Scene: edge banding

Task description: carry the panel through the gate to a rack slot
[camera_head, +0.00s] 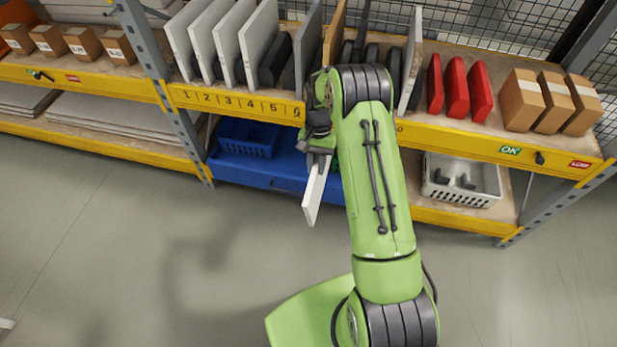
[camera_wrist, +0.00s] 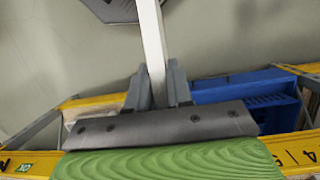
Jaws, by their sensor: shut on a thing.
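My gripper (camera_head: 318,160) is shut on a thin white panel (camera_head: 315,195), in front of the rack and below the yellow edge of its upper shelf. The panel hangs out toward the floor, slightly tilted. In the wrist view the panel (camera_wrist: 152,38) stands between the two grey fingers of my gripper (camera_wrist: 158,88). The rack shelf edge (camera_head: 235,104) bears slot numbers; 1 to 5 are readable and my arm hides some others. Several white panels (camera_head: 232,42) stand on the left, then a grey panel (camera_head: 308,45) and a brown one (camera_head: 335,32). I cannot make out a gate.
Another white panel (camera_head: 412,62) stands right of my arm, beside red upright pieces (camera_head: 457,87) and cardboard boxes (camera_head: 522,98). Below are a blue bin (camera_head: 245,138) and a white basket (camera_head: 462,180). A rack post (camera_head: 165,85) stands left. The floor in front is clear.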

